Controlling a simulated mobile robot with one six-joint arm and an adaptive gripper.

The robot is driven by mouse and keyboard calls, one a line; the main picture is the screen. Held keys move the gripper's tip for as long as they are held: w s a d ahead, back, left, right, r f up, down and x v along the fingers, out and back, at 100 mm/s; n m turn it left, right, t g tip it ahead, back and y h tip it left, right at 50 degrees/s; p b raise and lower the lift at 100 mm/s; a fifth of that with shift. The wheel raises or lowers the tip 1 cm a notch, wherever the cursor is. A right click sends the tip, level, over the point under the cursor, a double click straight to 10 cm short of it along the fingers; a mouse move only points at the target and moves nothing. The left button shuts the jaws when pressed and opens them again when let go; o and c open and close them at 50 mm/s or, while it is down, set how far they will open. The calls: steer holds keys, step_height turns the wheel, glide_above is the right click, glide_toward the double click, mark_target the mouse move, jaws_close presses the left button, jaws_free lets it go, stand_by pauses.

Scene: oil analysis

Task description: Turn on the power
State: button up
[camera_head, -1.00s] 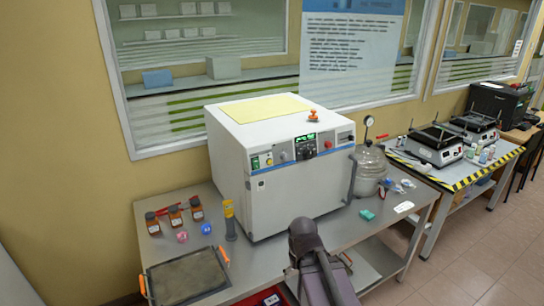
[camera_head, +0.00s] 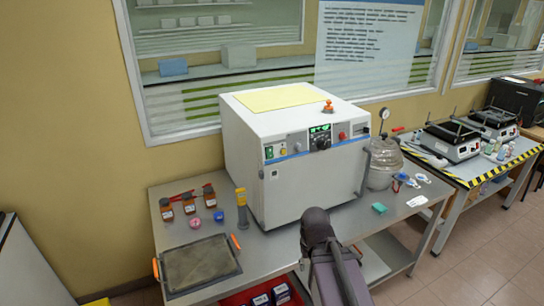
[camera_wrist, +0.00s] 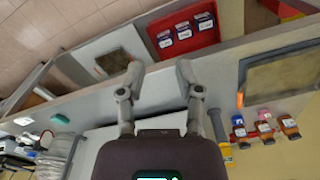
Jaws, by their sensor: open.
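A white box-shaped oven (camera_head: 295,165) stands on the metal table. My arm rises in front of the oven's lower right in the head view, and my gripper is hidden there. In the wrist view my gripper (camera_wrist: 157,72) is open and empty, its two fingers apart over the table's front edge. The panel cannot be made out in the wrist view.
A dark tray (camera_head: 200,264), brown bottles (camera_head: 189,203) and a yellow-topped cylinder (camera_head: 242,208) are left of the oven. A glass vessel (camera_head: 383,165) stands to its right. A red bin (camera_wrist: 182,32) with labelled packs is below the table.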

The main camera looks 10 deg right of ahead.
steer(key=shift+w+a+r, duration=0.1)
steer(key=shift+w+r, duration=0.05)
jaws_close()
steer(key=w+a+r+n+t+y+p, duration=0.45)
steer(key=w+r+n+t+p, duration=0.2)
steer(key=w+r+n, duration=0.5)
steer(key=w+d+r+n+t+p, duration=0.1)
steer(key=w+r+n+t+p, duration=0.4)
steer(key=r+n, duration=0.5)
steer(key=shift+w+d+r+t, duration=0.3)
steer(key=shift+w+r+t, duration=0.25)
steer(key=shift+r+t, duration=0.55)
